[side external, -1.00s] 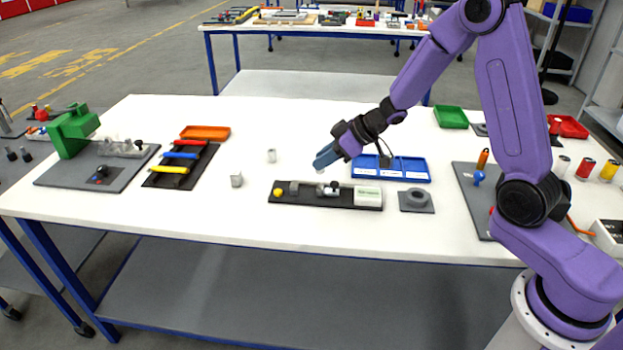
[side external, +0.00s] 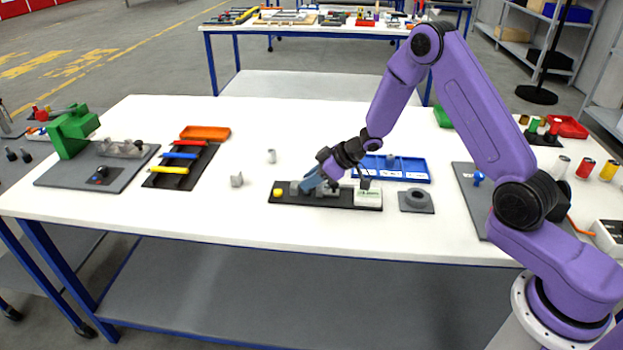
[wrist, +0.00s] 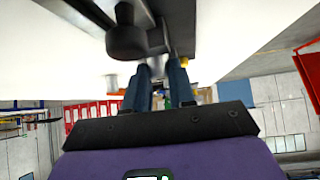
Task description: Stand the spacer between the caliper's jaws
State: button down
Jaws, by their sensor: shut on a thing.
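The caliper (side external: 332,196) is a grey tool on a long black base, with a yellow knob (side external: 278,192) at its left end and a pale block (side external: 368,197) at its right. My gripper (side external: 304,189) is down at the left-middle part of the caliper, tilted, its blue fingers shut on the spacer. In the wrist view my fingers (wrist: 160,75) point at a dark grey part of the caliper (wrist: 127,38), very close.
The white table in front is clear.

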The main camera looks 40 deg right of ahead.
jog(key=shift+f, duration=0.1)
jog(key=c, duration=0.9)
grip_release()
jog(key=shift+c, duration=0.2)
jog(key=shift+s+d+r, duration=0.1)
jog(key=shift+r, duration=0.2)
jog(key=v, duration=1.2)
jog(key=s+a+r+h, duration=0.3)
jog(key=a, duration=0.1)
jog(key=s+r+n+g+h, duration=0.2)
jog(key=s+n+g, duration=0.3)
jog(key=s, duration=2.7)
jog(key=shift+s+a+r+g, duration=0.4)
jog(key=shift+r+g, duration=0.3)
jog(key=shift+g, duration=0.2)
